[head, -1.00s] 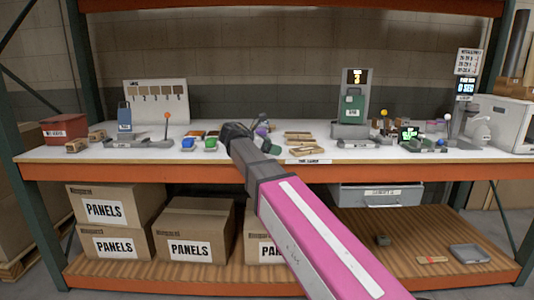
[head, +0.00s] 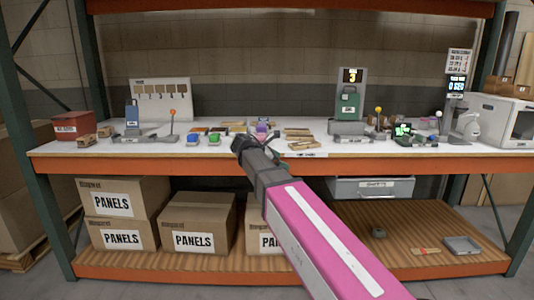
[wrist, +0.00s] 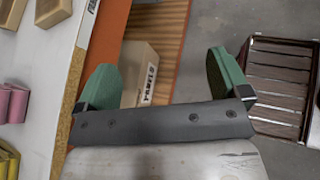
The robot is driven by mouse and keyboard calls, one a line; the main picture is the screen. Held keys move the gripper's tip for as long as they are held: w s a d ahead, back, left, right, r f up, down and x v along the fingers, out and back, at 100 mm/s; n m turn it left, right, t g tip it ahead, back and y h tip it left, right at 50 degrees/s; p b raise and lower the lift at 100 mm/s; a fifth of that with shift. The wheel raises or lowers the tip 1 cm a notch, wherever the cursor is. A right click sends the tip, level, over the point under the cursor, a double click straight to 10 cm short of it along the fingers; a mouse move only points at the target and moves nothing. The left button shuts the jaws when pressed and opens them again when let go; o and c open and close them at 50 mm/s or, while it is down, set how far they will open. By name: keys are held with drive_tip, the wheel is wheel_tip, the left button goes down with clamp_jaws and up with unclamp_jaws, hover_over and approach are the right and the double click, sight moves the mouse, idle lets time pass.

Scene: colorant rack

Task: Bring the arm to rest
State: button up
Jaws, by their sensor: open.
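My arm, with a pink link, reaches up from the lower right of the head view toward the shelf's front edge. My gripper (wrist: 165,85) shows in the wrist view with two green fingers spread wide apart. Nothing is between them. Beneath the gap I see the shelf edge, a cardboard box below and the floor. In the head view the gripper end (head: 243,143) is mostly hidden behind the dark wrist, in front of the white worktop (head: 75,149).
The worktop holds a red box (head: 75,124), a lever station (head: 172,124), blue and green items, a display stand (head: 350,92) and a white machine (head: 503,120). Panel boxes (head: 195,222) stand on the lower shelf. A slatted crate (wrist: 282,85) lies right in the wrist view.

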drive_tip(key=s+d+f+m+g+y, duration=0.1)
drive_tip(key=s+d+f+m+y, duration=0.2)
drive_tip(key=s+f+m, duration=0.3)
drive_tip(key=s+d+f+m+g+y, duration=0.2)
drive_tip(key=s+d+f+m+y, duration=0.2)
drive_tip(key=f, duration=1.2)
drive_tip(key=s+d+f+m+g+y, duration=0.1)
drive_tip(key=s+d+f+m+y, duration=0.2)
drive_tip(key=s+d+f+m, duration=0.4)
wheel_tip(320, 180, down, 5)
drive_tip(key=s+m, duration=0.1)
drive_tip(key=m, duration=0.2)
drive_tip(key=shift+d+y, duration=0.15)
drive_tip(key=shift+y, duration=0.25)
